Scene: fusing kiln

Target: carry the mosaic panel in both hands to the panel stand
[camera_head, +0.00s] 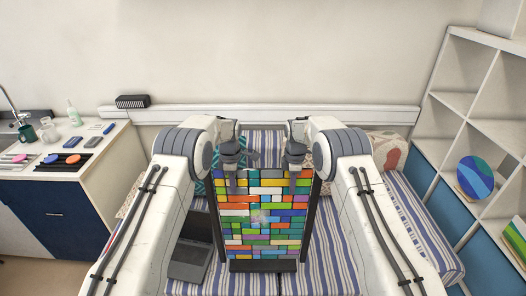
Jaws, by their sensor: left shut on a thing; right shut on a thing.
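The mosaic panel (262,215), a rectangle of many coloured bricks-like tiles, is in the middle of the head view. My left gripper (231,183) is shut on the panel near its upper left part. My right gripper (294,183) is shut on it near its upper right part. Dark uprights (311,215) run along both sides of the panel, with a dark bar (262,266) below it. I cannot tell whether these are the panel stand or a frame, or whether the panel rests on the bar. The fingertips are partly hard to make out.
A dark laptop-like object (190,250) lies left of the panel. A counter (100,150) with tools stands left; white shelves (470,80) stand right.

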